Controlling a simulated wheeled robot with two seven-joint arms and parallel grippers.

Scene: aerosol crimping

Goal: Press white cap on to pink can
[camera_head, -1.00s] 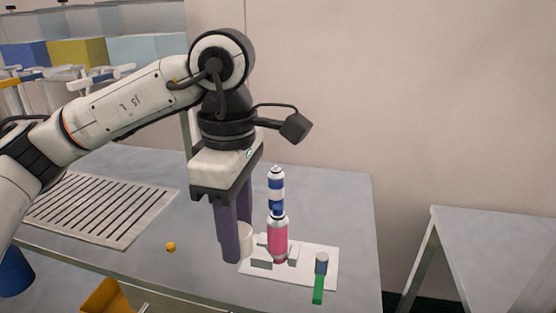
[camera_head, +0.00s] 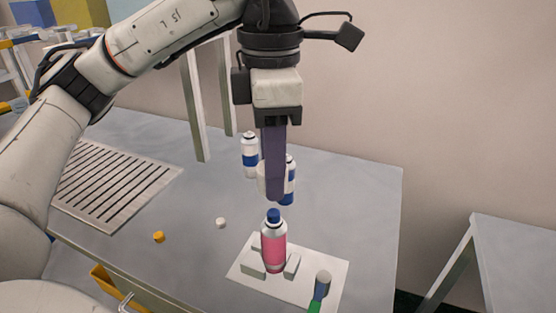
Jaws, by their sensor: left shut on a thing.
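The pink can (camera_head: 273,247) stands upright among grey blocks on a white plate, with a blue piece (camera_head: 273,215) on its top. My left gripper (camera_head: 274,196) points down above and a little behind the can in the picture. Its purple fingers overlap from this view. It is shut on the white cap (camera_head: 262,181), which is partly hidden behind the front finger. The cap is apart from the pink can. My right gripper is not in view.
White-and-blue cans (camera_head: 250,155) (camera_head: 290,182) stand behind the gripper. A small white piece (camera_head: 221,222) and an orange piece (camera_head: 158,237) lie left on the table. A green-handled tool (camera_head: 321,287) is at the plate's front right. A slotted panel (camera_head: 110,185) lies farther left.

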